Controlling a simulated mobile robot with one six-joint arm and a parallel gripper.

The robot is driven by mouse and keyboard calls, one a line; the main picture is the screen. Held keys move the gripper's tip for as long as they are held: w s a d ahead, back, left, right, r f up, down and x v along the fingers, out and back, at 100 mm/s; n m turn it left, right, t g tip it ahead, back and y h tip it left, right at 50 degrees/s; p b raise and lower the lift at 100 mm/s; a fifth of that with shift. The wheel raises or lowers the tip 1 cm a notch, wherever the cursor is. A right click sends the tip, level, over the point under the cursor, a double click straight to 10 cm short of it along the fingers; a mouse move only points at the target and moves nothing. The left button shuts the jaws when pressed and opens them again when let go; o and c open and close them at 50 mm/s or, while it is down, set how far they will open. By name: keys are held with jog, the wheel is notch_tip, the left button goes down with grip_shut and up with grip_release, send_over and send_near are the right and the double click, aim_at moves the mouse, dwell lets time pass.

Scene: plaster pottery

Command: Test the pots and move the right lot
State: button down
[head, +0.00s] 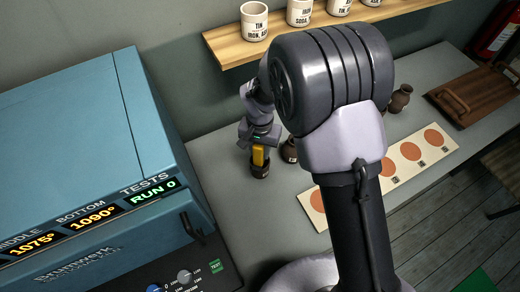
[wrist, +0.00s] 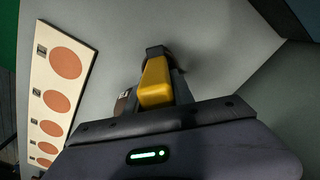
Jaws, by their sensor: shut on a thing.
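My gripper (head: 259,158), with yellow on its fingers, points down at the grey bench and is shut on a small dark brown pot (head: 260,171). In the wrist view the yellow finger (wrist: 156,83) hides most of this pot. A second brown pot (head: 290,149) stands just right of it, partly behind my arm. Another brown pot (head: 400,98) stands farther right. A pale strip (head: 444,148) with a row of orange discs lies along the bench front; my arm covers part of it. The blue kiln (head: 75,130) at left reads middle 1075°, bottom 1090°, tests "RUN 0".
A green TEST button (head: 216,267) and knobs (head: 184,277) sit on a dark panel by the kiln. A wooden shelf (head: 230,46) with labelled white cups (head: 254,21) hangs behind. A brown wooden tray (head: 478,93) lies at the bench's right end.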

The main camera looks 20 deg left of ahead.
aim_at(260, 151)
dwell(0.5)
jog(key=shift+r+p, duration=2.2)
jog(key=shift+r, duration=1.35)
jog(key=shift+f, duration=0.1)
